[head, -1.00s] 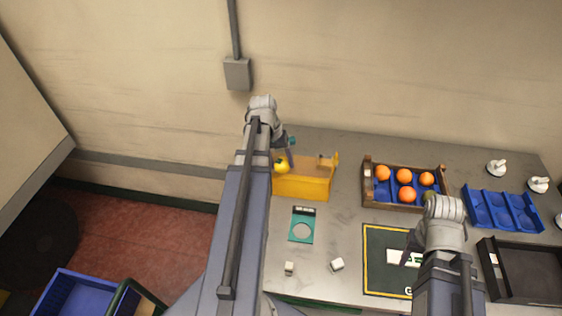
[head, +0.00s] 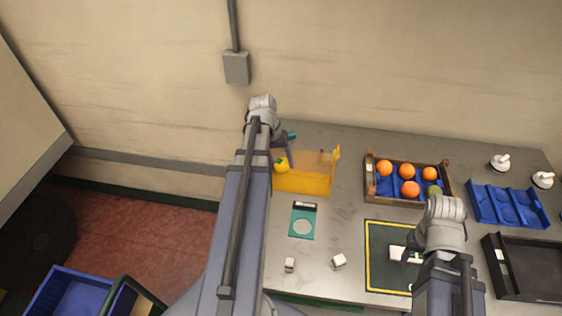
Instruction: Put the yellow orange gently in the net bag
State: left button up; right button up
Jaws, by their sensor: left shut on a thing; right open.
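The yellow orange (head: 281,166) is in the grasp of my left gripper (head: 286,158), at the left end of the yellow net bag (head: 305,183). The bag looks like an open yellow holder on the back left of the table. I cannot tell whether the fruit is inside its rim or just above it. My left arm hides part of the bag's left side. My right gripper (head: 408,253) is open over the dark green mat, and its arm covers part of that mat.
A wooden crate (head: 369,193) holds several oranges and a greenish fruit (head: 434,190). A blue tray (head: 508,207), a black tray (head: 524,268) and white knobbed objects (head: 500,163) stand to the right. A teal card (head: 302,221) and two white cubes (head: 339,261) lie in front of the bag.

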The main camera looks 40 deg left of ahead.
pick_arm(q)
jog(key=shift+f+b, duration=0.6)
jog(key=shift+f, duration=0.1)
pick_arm(e)
jog(key=shift+f, duration=0.7)
pick_arm(q)
jog(key=shift+f, duration=0.1)
pick_arm(e)
jog(key=shift+f, duration=0.1)
pick_arm(q)
jog(key=o, duration=1.5)
jog(key=shift+w+d+p+v, duration=0.15)
jog(key=shift+d+p+v, duration=0.1)
jog(key=shift+p+v, duration=1.1)
jog(key=shift+w+d+p+v, duration=0.15)
jog(key=shift+d+p+v, duration=0.1)
jog(key=shift+p+v, duration=1.05)
jog(key=shift+w+d+p+v, duration=0.1)
jog(key=shift+d+p+v, duration=0.15)
jog(key=shift+p+v, duration=1.1)
pick_arm(e)
notch_tip(320, 180, up, 8)
